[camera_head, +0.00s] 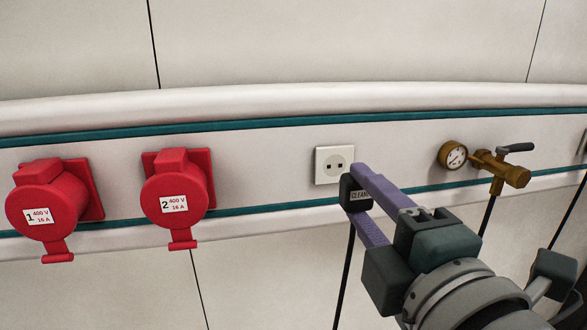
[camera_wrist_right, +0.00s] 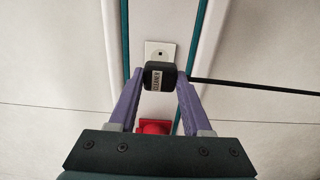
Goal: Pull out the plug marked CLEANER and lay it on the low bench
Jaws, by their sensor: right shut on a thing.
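The black plug with the CLEANER label (camera_head: 356,194) is between the purple fingers of my right gripper (camera_head: 366,203), which is shut on it. It also shows in the right wrist view (camera_wrist_right: 158,77), with its label facing the camera and its black cord (camera_wrist_right: 250,88) running off to the right. The low bench is not in view. My left gripper is not in view.
Two red 400 V sockets, marked 1 (camera_head: 42,204) and 2 (camera_head: 176,195), stick out from the wall rail at the left. A brass valve (camera_head: 500,168) with a pressure gauge (camera_head: 453,156) is to the right. The wall below the rail is mostly clear.

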